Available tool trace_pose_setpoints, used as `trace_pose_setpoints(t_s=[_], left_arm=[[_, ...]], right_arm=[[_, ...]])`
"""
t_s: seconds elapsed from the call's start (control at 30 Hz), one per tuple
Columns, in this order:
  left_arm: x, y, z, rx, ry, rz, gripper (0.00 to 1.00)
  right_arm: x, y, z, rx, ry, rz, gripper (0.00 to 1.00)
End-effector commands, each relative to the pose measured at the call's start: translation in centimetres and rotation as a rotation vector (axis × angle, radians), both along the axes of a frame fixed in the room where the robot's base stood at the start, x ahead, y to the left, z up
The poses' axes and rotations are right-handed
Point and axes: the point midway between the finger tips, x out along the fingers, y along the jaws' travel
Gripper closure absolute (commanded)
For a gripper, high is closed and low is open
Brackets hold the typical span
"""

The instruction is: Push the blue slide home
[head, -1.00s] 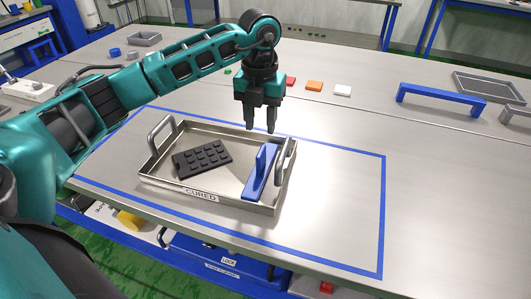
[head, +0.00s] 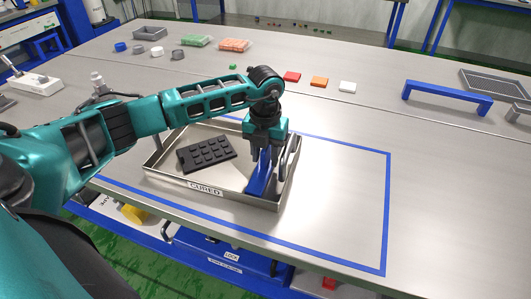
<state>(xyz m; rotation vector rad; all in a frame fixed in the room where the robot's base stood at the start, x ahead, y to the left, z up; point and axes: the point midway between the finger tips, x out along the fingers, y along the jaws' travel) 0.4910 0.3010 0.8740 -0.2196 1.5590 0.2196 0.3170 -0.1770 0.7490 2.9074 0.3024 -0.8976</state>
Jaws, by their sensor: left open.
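A blue piece (head: 260,181) with a flat base and an upright grip lies at the right end of a shallow metal tray (head: 231,200) labelled CURED. I cannot tell whether it is the blue slide. My left gripper (head: 265,158) is open and points down over this piece, with its fingers at the upright grip. The fingers hide part of the grip, and I cannot tell whether they touch it. A black studded mould (head: 206,154) lies in the left part of the tray. My right gripper is not in view.
The tray stands inside a blue taped outline (head: 387,210), with bare table to its right. Red (head: 291,76), orange (head: 319,82) and white (head: 347,87) blocks lie behind. A blue bridge-shaped handle (head: 448,94) stands at the right.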

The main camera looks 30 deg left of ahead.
Motion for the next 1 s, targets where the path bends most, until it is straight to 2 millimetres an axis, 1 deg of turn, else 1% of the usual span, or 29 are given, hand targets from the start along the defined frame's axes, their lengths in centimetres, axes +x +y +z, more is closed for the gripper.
trace_pose_setpoints(t_s=[0.03, 0.07, 0.4, 0.43, 0.87, 0.93, 1.0], left_arm=[[0.0, 0.0, 0.0, 0.0, 0.0, 0.0, 0.62], [0.0, 0.0, 0.0, 0.0, 0.0, 0.0, 0.65], [0.0, 0.0, 0.0, 0.0, 0.0, 0.0, 0.98], [0.0, 0.0, 0.0, 0.0, 0.0, 0.0, 1.0], [0.0, 0.1, 0.1, 0.0, 0.0, 0.001, 1.0], [-0.2, 0.8, 0.0, 0.002, 0.001, 0.003, 1.0], [-0.6, 2.1, 0.0, 0.004, 0.002, 0.004, 1.0]], right_arm=[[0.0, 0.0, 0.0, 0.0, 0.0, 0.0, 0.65], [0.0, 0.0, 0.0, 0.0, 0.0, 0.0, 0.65], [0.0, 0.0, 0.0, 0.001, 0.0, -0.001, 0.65], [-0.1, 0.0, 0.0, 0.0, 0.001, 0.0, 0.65], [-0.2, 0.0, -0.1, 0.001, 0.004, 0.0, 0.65], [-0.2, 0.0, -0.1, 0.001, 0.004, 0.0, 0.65], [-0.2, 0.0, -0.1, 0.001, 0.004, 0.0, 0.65]])
